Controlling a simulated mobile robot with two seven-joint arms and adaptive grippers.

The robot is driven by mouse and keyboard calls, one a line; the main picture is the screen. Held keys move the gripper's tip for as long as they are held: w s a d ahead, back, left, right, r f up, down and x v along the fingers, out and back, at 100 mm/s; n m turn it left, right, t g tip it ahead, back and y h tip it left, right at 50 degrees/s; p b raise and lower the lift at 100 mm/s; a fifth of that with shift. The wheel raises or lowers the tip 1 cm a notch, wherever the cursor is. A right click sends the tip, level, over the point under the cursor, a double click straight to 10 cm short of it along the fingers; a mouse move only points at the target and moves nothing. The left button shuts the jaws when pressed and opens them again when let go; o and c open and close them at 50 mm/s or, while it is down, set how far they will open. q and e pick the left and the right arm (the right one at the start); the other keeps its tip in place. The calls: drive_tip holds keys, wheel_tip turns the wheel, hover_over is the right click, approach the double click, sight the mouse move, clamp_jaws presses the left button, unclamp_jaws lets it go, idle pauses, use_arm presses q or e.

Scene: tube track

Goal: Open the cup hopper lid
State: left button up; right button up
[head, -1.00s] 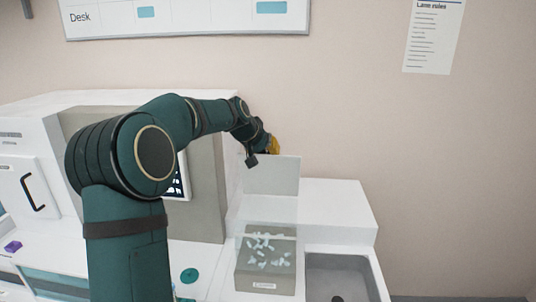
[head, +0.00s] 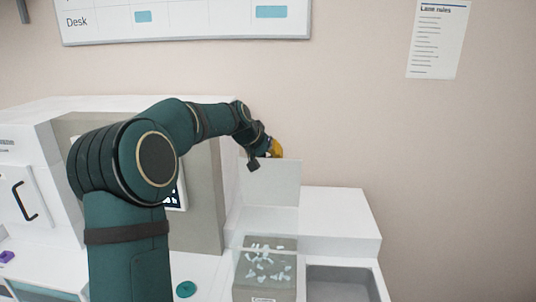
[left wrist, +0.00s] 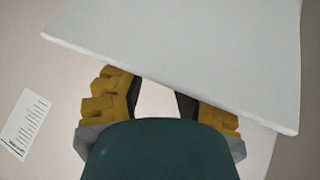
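The hopper's pale, see-through lid (head: 270,183) stands about upright at the back of the cup hopper (head: 265,292). The hopper is a grey-beige bin holding many small pale pieces. My left gripper (head: 274,149), with yellow fingers, is at the lid's top edge, partly hidden by its own wrist. In the left wrist view a pale flat panel, apparently the lid (left wrist: 200,40), crosses in front of the fingers and hides their tips. The fingers of the left gripper (left wrist: 160,95) are apart with a clear gap. Contact with the lid cannot be told. My right gripper is not in view.
A white block (head: 335,210) stands behind and right of the hopper. A grey basin (head: 340,285) lies to the hopper's right. A large white-and-beige machine (head: 215,130) stands to the left, behind my left arm. A teal disc (head: 186,289) lies on the counter.

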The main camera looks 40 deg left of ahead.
use_arm(q)
drive_tip(key=shift+o, duration=1.4)
drive_tip(key=shift+w+f, duration=0.2)
drive_tip(key=shift+f, duration=0.35)
drive_tip(key=shift+w, duration=0.25)
drive_tip(key=shift+s+r, duration=0.4)
drive_tip(key=v, duration=1.1)
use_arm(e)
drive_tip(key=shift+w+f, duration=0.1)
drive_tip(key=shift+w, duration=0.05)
